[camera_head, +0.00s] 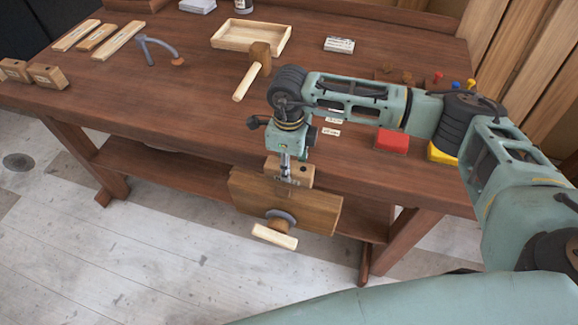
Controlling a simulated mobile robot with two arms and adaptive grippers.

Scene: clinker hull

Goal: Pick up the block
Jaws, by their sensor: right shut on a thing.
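The block (306,174) is light brown wood with a dark spot on its front face. It sits at the bench's front edge, at the upper edge of the wooden vise jaw (320,208). I cannot tell whether it rests in the vise or is clear of it. My right gripper (287,178) points down and is shut on the block, hiding part of it. My left gripper is out of view.
The workbench (200,95) carries a mallet (259,53), a shallow wooden tray (280,38), calipers (160,48), a red box (392,139) and a yellow box (441,154). Similar blocks (47,77) lie at far left. The vise handle (275,236) sticks out in front.

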